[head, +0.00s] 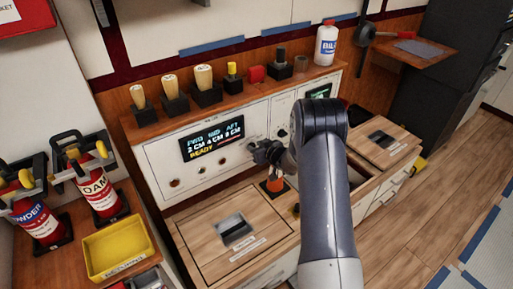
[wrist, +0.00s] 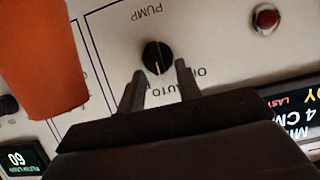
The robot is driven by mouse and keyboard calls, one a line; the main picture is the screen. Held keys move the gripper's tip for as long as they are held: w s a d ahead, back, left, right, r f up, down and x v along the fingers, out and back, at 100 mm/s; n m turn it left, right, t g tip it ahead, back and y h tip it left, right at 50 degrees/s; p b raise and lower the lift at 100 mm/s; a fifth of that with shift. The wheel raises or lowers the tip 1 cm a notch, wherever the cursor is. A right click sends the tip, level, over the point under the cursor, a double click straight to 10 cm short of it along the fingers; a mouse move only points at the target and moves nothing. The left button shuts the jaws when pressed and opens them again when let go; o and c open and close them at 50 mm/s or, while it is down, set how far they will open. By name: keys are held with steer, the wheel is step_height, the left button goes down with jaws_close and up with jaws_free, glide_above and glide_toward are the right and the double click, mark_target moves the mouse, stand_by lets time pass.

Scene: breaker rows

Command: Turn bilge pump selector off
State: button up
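The bilge pump selector (wrist: 155,57) is a black round knob with a pale pointer line, on a white panel marked PUMP, with part of an OFF and AUTO label beside it. In the wrist view the lettering is upside down and the line points toward the picture's bottom. My gripper (wrist: 159,68) is open, its two fingertips just below the knob, to the left and right of it; contact cannot be told. In the head view my gripper (head: 262,151) is in front of the panel and the arm covers part of it.
An orange object (wrist: 43,55) stands close at the left of the wrist view. A red button (wrist: 265,18) and a lit display (head: 212,139) are on the panel. Several handled items (head: 173,92) stand on the ledge above. A wooden counter with a lid (head: 235,228) lies below.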

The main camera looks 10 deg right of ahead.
jaws_close()
steer(key=shift+a+f+n+b, duration=0.1)
steer(key=shift+f+n+b, duration=0.15)
steer(key=shift+b, duration=0.55)
steer(key=n+h+b, duration=0.1)
steer(key=b, duration=0.5)
steer(key=a+n+t+h+b, duration=0.1)
steer(key=n+b, duration=0.1)
steer(key=b, duration=0.5)
steer(key=n+h+b, duration=0.1)
steer(key=n+b, duration=0.1)
steer(key=b, duration=0.5)
steer(key=shift+s+a+f+t, duration=0.2)
steer(key=shift+s+f+t, duration=0.1)
steer(key=shift+f+t, duration=0.1)
steer(key=shift+r+n+b, duration=0.25)
steer(key=shift+n+b, duration=0.2)
steer(key=shift+b, duration=1.1)
